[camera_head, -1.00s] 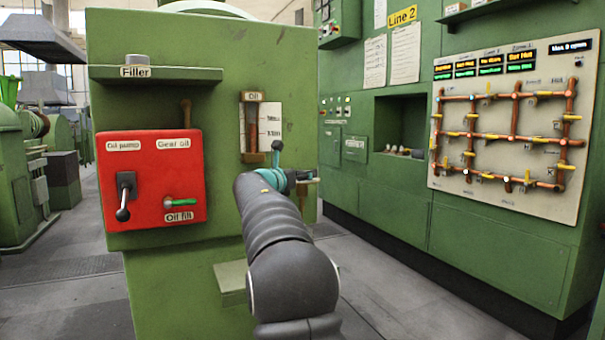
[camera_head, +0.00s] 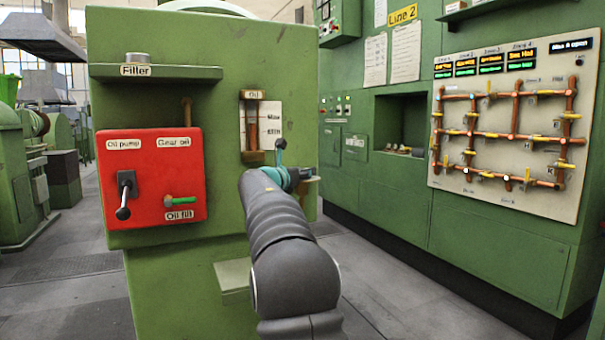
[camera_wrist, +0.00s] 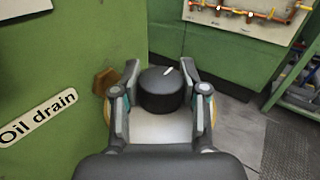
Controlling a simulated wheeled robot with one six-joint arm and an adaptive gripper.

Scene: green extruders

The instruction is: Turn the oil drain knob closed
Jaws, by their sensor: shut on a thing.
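The "Oil drain" label (camera_wrist: 38,117) is on the green wall to the left of the knob. In the head view my arm reaches to the right side of the green machine (camera_head: 190,262). My arm hides the knob there.
A brown hex fitting (camera_wrist: 105,81) sticks out of the wall close to the left finger. The red panel (camera_head: 152,205) with levers is left of my arm. A pipe board (camera_head: 510,125) hangs at the right. Grey floor lies open between the machines.

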